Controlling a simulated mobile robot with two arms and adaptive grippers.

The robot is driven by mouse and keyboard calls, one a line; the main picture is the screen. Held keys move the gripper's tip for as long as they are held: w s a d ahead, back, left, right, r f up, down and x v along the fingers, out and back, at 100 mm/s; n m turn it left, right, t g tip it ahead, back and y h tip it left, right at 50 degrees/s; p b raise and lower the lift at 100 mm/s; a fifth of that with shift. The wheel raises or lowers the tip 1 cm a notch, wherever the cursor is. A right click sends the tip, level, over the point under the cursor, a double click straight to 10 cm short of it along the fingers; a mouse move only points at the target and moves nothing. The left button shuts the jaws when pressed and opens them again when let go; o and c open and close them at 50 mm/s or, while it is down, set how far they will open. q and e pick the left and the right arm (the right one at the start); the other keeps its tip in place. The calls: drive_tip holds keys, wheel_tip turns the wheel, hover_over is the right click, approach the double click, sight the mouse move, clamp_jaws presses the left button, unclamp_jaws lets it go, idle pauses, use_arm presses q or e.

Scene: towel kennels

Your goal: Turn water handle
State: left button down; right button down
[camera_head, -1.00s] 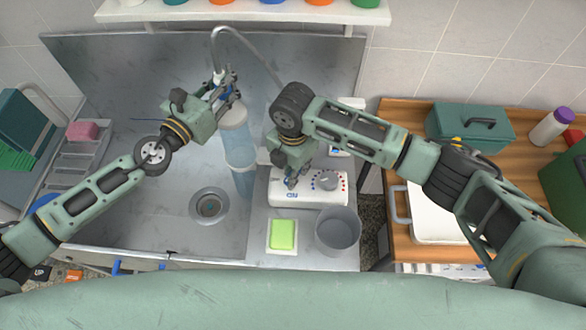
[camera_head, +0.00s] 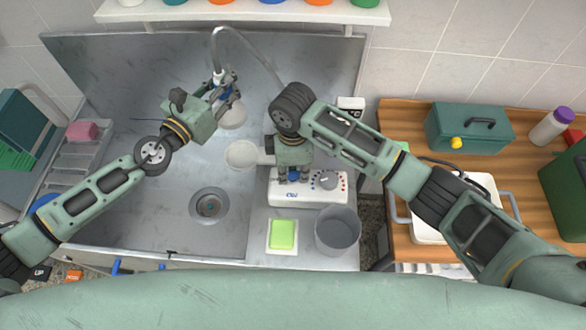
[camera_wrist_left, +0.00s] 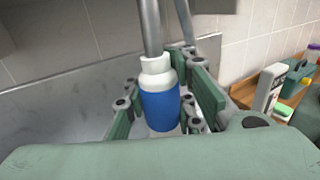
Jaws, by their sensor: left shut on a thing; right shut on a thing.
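The steel faucet (camera_head: 238,34) curves up over the sink. Its blue and white handle (camera_wrist_left: 160,100) sits upright between the fingers of my left gripper (camera_wrist_left: 160,110) in the left wrist view. In the head view my left gripper (camera_head: 222,86) is at the faucet and shut on that handle. A round pale piece (camera_head: 232,116) shows just below it. My right gripper (camera_head: 291,172) points down above a white device. It is shut on the short handle of a pale round dish (camera_head: 242,155), though its fingertips are partly hidden. No water stream shows.
The white device (camera_head: 308,192) with a dial, a green sponge (camera_head: 283,235) and a grey pot (camera_head: 338,231) stand right of the steel sink, whose drain (camera_head: 209,206) is clear. A toolbox (camera_head: 470,128) is on the wooden counter at right.

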use_arm(q)
drive_tip(key=shift+r, duration=0.1)
use_arm(e)
drive_tip(key=shift+w+r+m, duration=0.1)
drive_tip(key=shift+m, duration=0.6)
use_arm(q)
drive_tip(key=shift+a, duration=0.1)
use_arm(e)
drive_tip(key=c, duration=1.6)
unclamp_jaws()
drive_tip(key=shift+c, duration=0.2)
wheel_tip(320, 180, up, 12)
wheel_tip(320, 180, up, 12)
hover_over(292, 173)
drive_tip(key=shift+w, duration=0.1)
drive_tip(key=shift+f, duration=0.2)
